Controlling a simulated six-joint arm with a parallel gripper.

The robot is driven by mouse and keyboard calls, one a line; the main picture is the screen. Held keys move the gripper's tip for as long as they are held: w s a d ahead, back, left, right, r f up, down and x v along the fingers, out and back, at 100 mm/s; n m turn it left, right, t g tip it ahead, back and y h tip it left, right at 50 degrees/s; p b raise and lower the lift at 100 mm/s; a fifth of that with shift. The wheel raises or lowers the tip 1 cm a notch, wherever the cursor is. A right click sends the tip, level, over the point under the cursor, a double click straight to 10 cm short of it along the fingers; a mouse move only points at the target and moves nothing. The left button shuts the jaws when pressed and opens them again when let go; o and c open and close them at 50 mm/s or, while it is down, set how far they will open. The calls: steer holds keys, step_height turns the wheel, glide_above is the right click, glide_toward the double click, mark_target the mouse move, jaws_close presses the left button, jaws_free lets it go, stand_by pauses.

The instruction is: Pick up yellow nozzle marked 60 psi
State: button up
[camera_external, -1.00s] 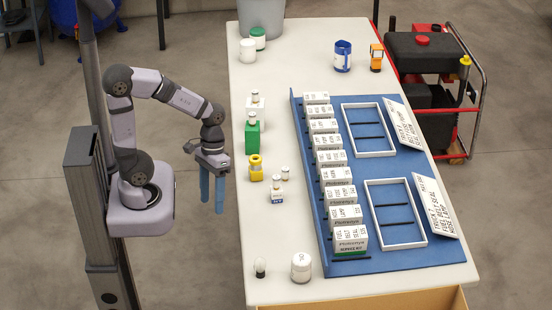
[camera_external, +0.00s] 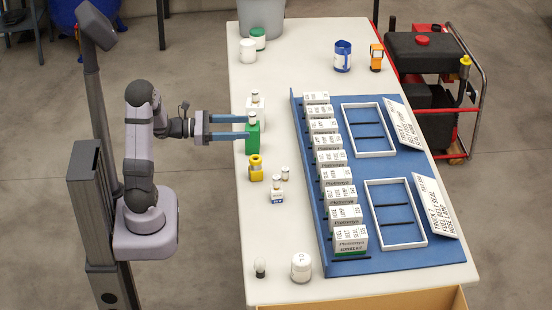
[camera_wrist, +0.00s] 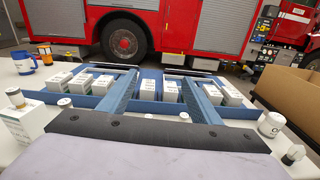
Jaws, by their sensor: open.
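A small yellow nozzle-like piece (camera_external: 256,170) stands near the left edge of the white table; its marking is too small to read. An orange-yellow device (camera_external: 376,57) stands at the table's far right and also shows in the wrist view (camera_wrist: 44,50). My gripper (camera_external: 247,127) is open and empty, its two blue fingers level and pointing right over the table's left edge. It is farther back than the yellow piece, and its fingertips overlap the green box in the picture. In the wrist view my gripper (camera_wrist: 162,75) spreads wide; the yellow piece cannot be made out there.
A green box (camera_external: 253,140) and a white box (camera_external: 251,104), each with a small bottle on top, stand by the fingertips. A blue tray (camera_external: 300,130) holds a row of white boxes. A white jar (camera_external: 301,267) stands at the front. The table's middle strip is mostly clear.

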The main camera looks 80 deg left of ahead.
steer(key=s+a+n+y, duration=0.2)
steer(key=a, duration=0.2)
glide_toward(257, 168)
steer(key=shift+t, duration=0.3)
steer(key=w+a+f, duration=0.2)
steer(key=shift+w+a+f, duration=0.15)
steer(key=shift+w+f, duration=0.2)
steer(key=shift+f, duration=0.05)
steer(key=shift+m, duration=0.3)
steer(key=shift+w+a+r+p, duration=0.15)
steer(key=shift+w+p, duration=0.3)
steer(key=shift+w, duration=1.05)
steer(key=shift+w+r+p, duration=0.15)
steer(key=shift+w+p, duration=0.25)
steer(key=shift+w, duration=1.05)
steer(key=shift+w+a, duration=0.1)
steer(key=shift+w, duration=0.65)
steer(key=c, duration=1.3)
